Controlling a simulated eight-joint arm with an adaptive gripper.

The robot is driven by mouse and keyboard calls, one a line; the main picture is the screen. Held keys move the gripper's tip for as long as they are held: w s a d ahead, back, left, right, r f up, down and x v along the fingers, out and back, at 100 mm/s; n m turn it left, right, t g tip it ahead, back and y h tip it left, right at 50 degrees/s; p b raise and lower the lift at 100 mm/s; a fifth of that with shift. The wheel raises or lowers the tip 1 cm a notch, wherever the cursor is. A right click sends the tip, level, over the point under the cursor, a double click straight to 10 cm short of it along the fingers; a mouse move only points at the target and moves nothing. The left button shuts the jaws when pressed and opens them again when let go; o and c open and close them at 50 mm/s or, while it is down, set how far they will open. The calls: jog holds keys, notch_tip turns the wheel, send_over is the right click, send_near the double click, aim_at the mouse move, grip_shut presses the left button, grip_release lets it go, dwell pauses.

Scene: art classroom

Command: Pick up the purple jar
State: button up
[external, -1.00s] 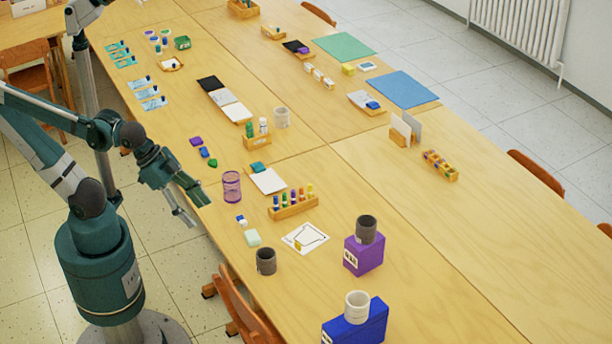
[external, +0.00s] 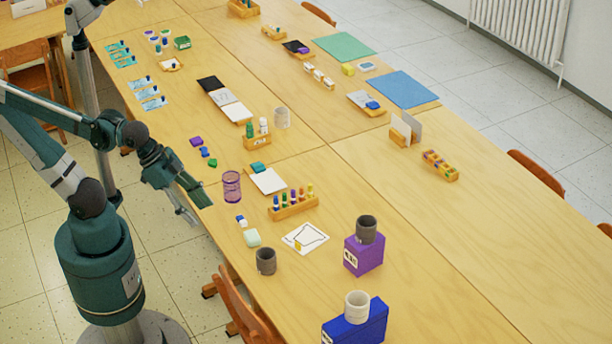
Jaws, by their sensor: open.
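The purple jar (external: 232,187) is a see-through purple cylinder standing upright near the table's left edge. My gripper (external: 198,210) is open and empty. It hangs at the table's left edge, to the left of the jar and apart from it, with its fingers pointing down and to the right. How high the fingertips are against the table top cannot be told from this view.
Close to the jar are a white pad (external: 268,181), a wooden rack of markers (external: 293,204) and a small blue-and-white block (external: 241,221). A dark grey cup (external: 266,261) stands nearer. A purple box (external: 364,254) with a cup on top stands to the right.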

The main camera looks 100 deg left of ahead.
aim_at(236, 184)
jog(key=w+a+f+m+h+p, duration=0.15)
jog(key=w+a+f, duration=0.35)
jog(key=a, duration=0.6)
jog(key=w+a+f+m+h+p, duration=0.1)
jog(key=w+a+f+h, duration=0.4)
jog(key=a, duration=0.6)
jog(key=s+a+f+m+t, duration=0.1)
jog(key=s+a, duration=0.3)
jog(key=a, duration=0.1)
jog(key=s+a+f+m+t, duration=0.1)
jog(key=s+a+f+t, duration=0.1)
jog(key=s+a, duration=0.2)
jog(key=s+a+f+m+t, duration=0.1)
jog(key=s+a+f, duration=0.1)
jog(key=s+a, duration=0.3)
jog(key=shift+s+a+f+m+h, duration=0.1)
jog(key=shift+s+a+m+h, duration=0.15)
jog(key=shift+a+m, duration=0.1)
jog(key=shift+s+a, duration=0.25)
jog(key=shift+s, duration=0.45)
jog(key=shift+x, duration=1.35)
